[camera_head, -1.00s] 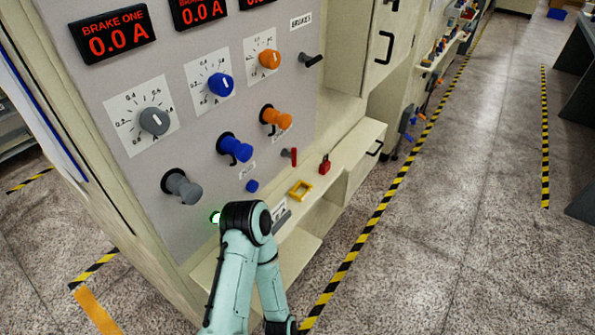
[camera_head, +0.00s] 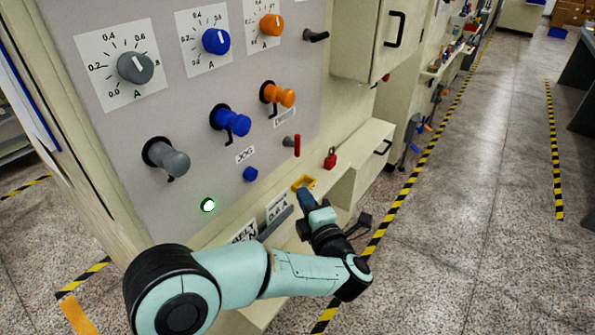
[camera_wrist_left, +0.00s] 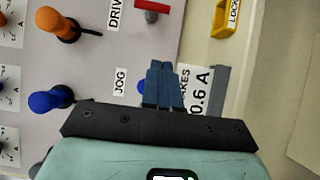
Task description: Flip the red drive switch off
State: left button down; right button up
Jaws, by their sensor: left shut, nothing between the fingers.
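The red drive switch (camera_head: 297,145) is on the grey panel, right of the blue JOG button (camera_head: 250,174). Its red handle stands upright in the head view. In the left wrist view the switch (camera_wrist_left: 152,6) is at the top edge, partly cut off, beside a label starting "DRIV". My left gripper (camera_head: 304,193) is shut and empty, below and in front of the switch and apart from it. Its blue fingertips (camera_wrist_left: 163,66) point toward the switch side in the wrist view. My right gripper is not in view.
A red padlock (camera_head: 330,158) and a yellow frame-like piece (camera_head: 310,180) are on the ledge, the latter just beyond my fingers. Blue (camera_head: 233,120) and orange (camera_head: 280,95) handles stick out of the panel. A green lamp (camera_head: 208,205) is lit. Open floor lies right.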

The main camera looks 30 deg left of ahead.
aim_at(297, 146)
pick_arm(q)
jog(key=shift+w, duration=0.15)
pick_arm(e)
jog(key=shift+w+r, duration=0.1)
pick_arm(q)
jog(key=p+x, duration=0.1)
jog(key=x, duration=0.3)
jog(key=w+d+p+x, duration=0.1)
jog(key=x, duration=0.3)
jog(key=w+p+x, duration=0.1)
jog(key=x, duration=0.3)
jog(key=shift+w+d+p, duration=0.1)
jog(key=shift+w+p, duration=0.25)
jog(key=shift+w, duration=0.1)
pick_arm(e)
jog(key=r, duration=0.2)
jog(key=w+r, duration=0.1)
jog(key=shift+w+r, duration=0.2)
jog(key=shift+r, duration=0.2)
pick_arm(q)
jog(key=shift+f, duration=0.1)
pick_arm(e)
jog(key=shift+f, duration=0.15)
